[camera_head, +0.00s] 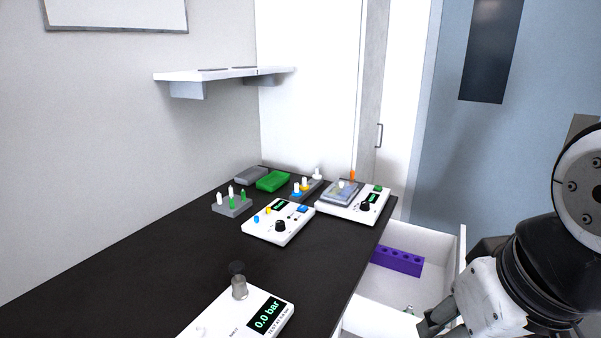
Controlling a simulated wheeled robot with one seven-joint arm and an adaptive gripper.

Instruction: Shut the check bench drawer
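The check bench drawer (435,241) is white and stands open, pulled out to the right from under the dark bench top (130,285). My gripper (437,325) is at the lower right, in front of the near part of the drawer in the picture. Its fingertips are partly cut off by the bottom edge, so I cannot tell whether it is open or shut, or whether it touches the drawer.
Several white instruments stand on the bench, including a near one reading 0.0 bar (240,312). A green tray (273,181) and a grey rack (232,206) sit farther back. A wall shelf (225,74) hangs above. My arm fills the right side.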

